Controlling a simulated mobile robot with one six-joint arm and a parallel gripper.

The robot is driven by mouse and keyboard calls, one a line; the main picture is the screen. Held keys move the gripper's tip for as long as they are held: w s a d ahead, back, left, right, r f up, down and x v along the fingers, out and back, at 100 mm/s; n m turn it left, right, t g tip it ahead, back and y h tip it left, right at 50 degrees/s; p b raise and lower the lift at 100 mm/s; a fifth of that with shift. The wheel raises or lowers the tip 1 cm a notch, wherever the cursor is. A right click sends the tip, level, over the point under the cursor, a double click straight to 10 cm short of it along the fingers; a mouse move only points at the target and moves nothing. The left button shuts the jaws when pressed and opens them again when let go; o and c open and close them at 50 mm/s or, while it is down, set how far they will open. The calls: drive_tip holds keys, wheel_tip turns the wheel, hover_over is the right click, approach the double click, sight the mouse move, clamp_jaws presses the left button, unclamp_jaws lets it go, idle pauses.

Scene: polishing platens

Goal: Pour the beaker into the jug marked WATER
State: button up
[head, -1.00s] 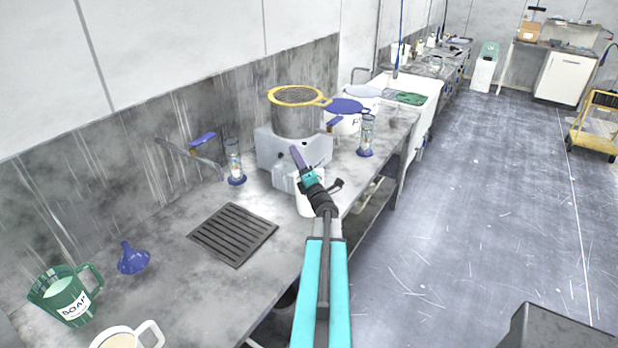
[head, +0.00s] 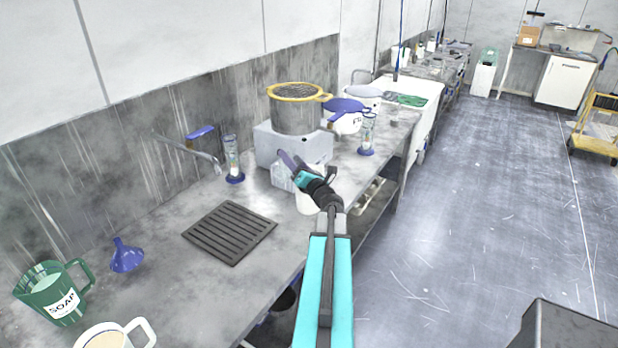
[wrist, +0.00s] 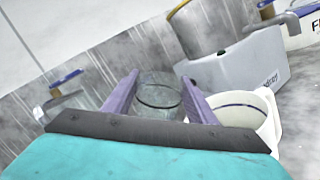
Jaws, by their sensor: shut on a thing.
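My gripper (head: 287,160) is over the worktop, in front of a grey hotplate. In the wrist view its two purple fingers (wrist: 160,80) are shut on a clear glass beaker (wrist: 158,103), one finger on each side. The beaker looks roughly upright, and I cannot tell what is in it. A white jug (wrist: 243,113) with a dark line inside stands just right of the beaker in the wrist view. In the head view this jug (head: 307,204) is partly hidden behind my gripper. No WATER mark shows on it in either view.
A steel pot with a yellow-rimmed sieve (head: 297,92) sits on the hotplate (head: 262,150). Measuring cylinders (head: 232,160) stand nearby. A drain grate (head: 230,232), blue funnel (head: 126,257), green SOAP jug (head: 45,292) and another white jug (head: 145,334) are left. The floor at right is open.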

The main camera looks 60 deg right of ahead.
sight(275, 176)
drive_tip(key=w+a+n+b, duration=0.1)
drive_tip(key=n, duration=0.1)
drive_tip(key=w+a+f+n+y+b, duration=0.1)
drive_tip(key=n, duration=0.1)
drive_tip(key=w+a+f+n+b, duration=0.1)
drive_tip(key=a+n, duration=0.1)
drive_tip(key=shift+w+g+b, duration=0.1)
drive_tip(key=shift+g+b, duration=0.2)
drive_tip(key=shift+b, duration=0.05)
drive_tip(key=shift+w+a+f+n+g+y+b, duration=0.1)
drive_tip(key=shift+w+a+f+n+b, duration=0.15)
drive_tip(key=shift+f+b, duration=0.25)
drive_tip(key=shift+a+f+n+g+y+b, duration=0.1)
drive_tip(key=shift+f+n+b, duration=0.3)
drive_tip(key=shift+f, duration=0.2)
drive_tip(key=shift+w+a+f+n+g+y+b, duration=0.15)
drive_tip(key=shift+a+f+n+b, duration=0.1)
drive_tip(key=shift+f+b, duration=0.3)
